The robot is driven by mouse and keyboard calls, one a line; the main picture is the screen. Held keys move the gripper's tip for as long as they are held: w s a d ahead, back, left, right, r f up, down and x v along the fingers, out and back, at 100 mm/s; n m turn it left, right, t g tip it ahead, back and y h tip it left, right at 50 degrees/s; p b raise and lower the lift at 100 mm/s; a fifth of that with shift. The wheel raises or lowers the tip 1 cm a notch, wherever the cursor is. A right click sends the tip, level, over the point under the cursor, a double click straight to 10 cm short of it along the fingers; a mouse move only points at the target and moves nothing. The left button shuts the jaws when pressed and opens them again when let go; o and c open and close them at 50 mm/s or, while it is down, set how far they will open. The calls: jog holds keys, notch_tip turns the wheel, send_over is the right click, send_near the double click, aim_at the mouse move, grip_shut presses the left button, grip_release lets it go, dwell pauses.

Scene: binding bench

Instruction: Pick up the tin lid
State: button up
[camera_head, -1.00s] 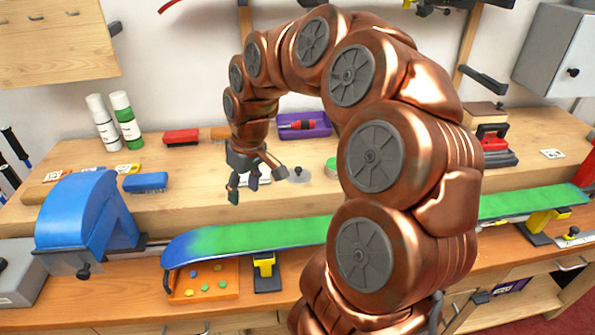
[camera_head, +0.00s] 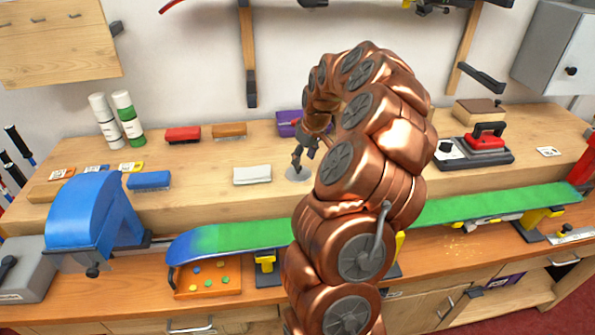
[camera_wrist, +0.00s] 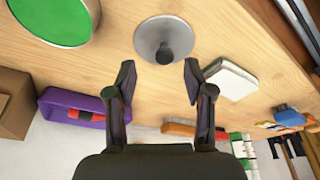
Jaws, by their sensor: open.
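The tin lid, a round grey disc with a dark knob, lies flat on the wooden bench shelf. In the wrist view, the tin lid (camera_wrist: 147,42) sits at top centre, just beyond my fingertips. In the head view, the tin lid (camera_head: 291,176) is partly covered by my gripper (camera_head: 302,158). My gripper in the wrist view (camera_wrist: 159,78) is open and empty, with its two fingers spread to either side below the knob. I cannot tell the exact height of the fingertips above the lid. A tin with a green top (camera_wrist: 58,18) stands at the upper left.
A white pad (camera_head: 252,175) lies left of the lid; it is close to my right finger in the wrist view (camera_wrist: 231,79). A purple tray (camera_wrist: 84,107) is at the left. A green-blue ski or board (camera_head: 235,237) runs along the front. My arm hides the shelf's middle.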

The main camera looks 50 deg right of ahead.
aim_at(298, 170)
jog(key=shift+w+a+f+p, duration=0.15)
jog(key=shift+a+f+p, duration=0.05)
jog(key=shift+f+p, duration=0.35)
jog(key=shift+p+x, duration=0.8)
jog(key=shift+x, duration=1.15)
jog(key=shift+w+a, duration=0.1)
grip_shut()
